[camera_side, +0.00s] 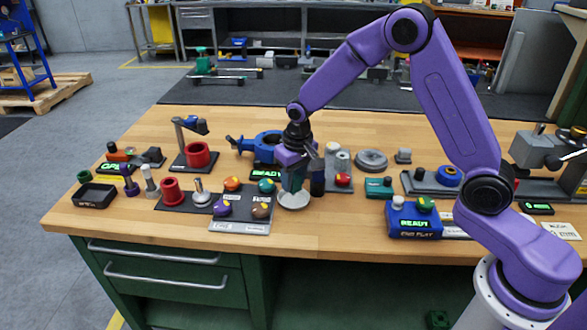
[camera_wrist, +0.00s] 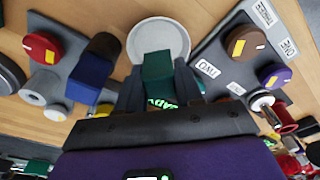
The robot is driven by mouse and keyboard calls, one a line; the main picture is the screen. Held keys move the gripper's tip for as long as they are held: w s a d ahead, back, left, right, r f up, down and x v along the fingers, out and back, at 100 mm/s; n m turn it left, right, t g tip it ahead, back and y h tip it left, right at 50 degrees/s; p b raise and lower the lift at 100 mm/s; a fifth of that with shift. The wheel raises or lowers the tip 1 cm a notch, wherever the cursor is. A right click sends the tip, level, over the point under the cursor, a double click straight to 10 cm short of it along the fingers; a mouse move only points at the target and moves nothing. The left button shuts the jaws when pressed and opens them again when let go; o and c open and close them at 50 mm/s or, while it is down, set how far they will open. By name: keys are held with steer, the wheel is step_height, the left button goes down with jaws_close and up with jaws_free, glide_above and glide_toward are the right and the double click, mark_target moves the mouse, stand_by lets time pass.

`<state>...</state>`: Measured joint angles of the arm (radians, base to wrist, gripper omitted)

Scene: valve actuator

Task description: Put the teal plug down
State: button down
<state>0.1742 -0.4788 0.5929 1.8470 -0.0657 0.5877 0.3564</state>
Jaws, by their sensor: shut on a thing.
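My gripper (camera_side: 294,168) is shut on the teal plug (camera_side: 293,183), a dark green-teal block that hangs below the fingers. In the wrist view the plug (camera_wrist: 157,66) shows between the two dark fingers of my gripper (camera_wrist: 158,82). A pale round dish (camera_side: 294,202) lies on the bench directly below or just in front of the plug. In the wrist view the dish (camera_wrist: 159,30) shows beyond the plug's end, partly covered by it. I cannot tell whether the plug touches the dish.
A grey panel (camera_side: 240,220) with several coloured knobs lies to the left of the dish. A red knob (camera_side: 343,180) is to the right. Bare wood (camera_side: 320,230) lies in front of the dish.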

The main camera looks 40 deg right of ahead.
mark_target(294, 176)
steer(key=shift+f, duration=0.7)
steer(key=c, duration=0.7)
jaws_free()
steer(key=shift+o, duration=0.2)
steer(key=shift+r, duration=0.1)
step_height(294, 176, up, 7)
steer(key=shift+f, duration=0.1)
steer(key=shift+s, duration=0.1)
